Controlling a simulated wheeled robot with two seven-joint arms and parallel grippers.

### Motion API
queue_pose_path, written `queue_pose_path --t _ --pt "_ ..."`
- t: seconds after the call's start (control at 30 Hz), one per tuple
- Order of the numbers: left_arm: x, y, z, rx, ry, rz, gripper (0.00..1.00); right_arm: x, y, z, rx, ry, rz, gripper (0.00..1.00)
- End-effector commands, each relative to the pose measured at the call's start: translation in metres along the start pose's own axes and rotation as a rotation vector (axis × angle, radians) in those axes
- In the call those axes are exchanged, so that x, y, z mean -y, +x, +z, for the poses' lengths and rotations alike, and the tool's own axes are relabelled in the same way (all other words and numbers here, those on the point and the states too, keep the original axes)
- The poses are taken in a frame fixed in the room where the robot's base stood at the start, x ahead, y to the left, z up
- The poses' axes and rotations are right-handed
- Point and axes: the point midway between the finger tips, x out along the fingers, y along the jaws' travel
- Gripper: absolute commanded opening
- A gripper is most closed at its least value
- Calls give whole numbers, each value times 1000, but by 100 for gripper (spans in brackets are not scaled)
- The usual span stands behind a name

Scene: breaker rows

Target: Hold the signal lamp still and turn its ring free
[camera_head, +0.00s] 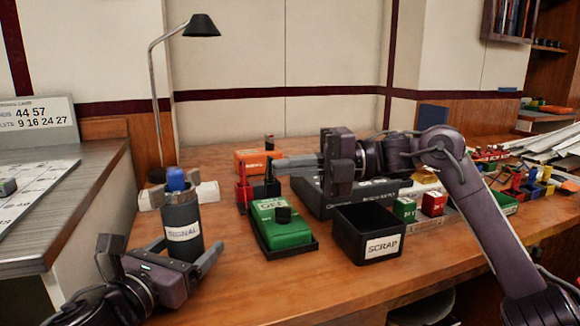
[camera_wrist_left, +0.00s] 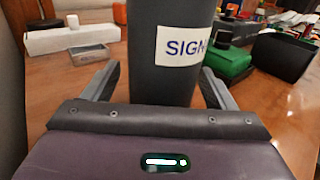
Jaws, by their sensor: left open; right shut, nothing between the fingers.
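The signal lamp (camera_head: 182,225) is a dark upright cylinder with a white "SIGNAL" label and a blue lens (camera_head: 176,179) on top. It stands on the wooden table at the left. My left gripper (camera_head: 190,246) is open, with a finger on each side of the lamp's lower body. In the left wrist view the lamp (camera_wrist_left: 172,75) stands between the fingers, with gaps showing. My right gripper (camera_head: 279,162) is shut and empty, pointing left above the table, right of the lamp and apart from it.
A green box with a black knob (camera_head: 285,232) lies right of the lamp. A black SCRAP bin (camera_head: 368,232) stands further right. Red and black holders (camera_head: 244,193) and an orange box (camera_head: 257,160) stand behind. A desk lamp (camera_head: 202,26) rises at the back left.

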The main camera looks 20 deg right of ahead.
Motion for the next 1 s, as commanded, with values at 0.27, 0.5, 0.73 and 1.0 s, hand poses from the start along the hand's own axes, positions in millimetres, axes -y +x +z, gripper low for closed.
queue_pose_path --t 0.27,0.5,0.73,1.0 --pt "-1 -58 -1 -4 4 3 79 0 0 0 0 0 0 0" --pt "-1 -94 -1 -2 1 3 79 0 0 0 0 0 0 0" --pt "0 -107 0 0 0 0 79 0 0 0 0 0 0 0" --pt "0 -108 21 1 0 0 79 -21 -1 2 0 -1 0 0"
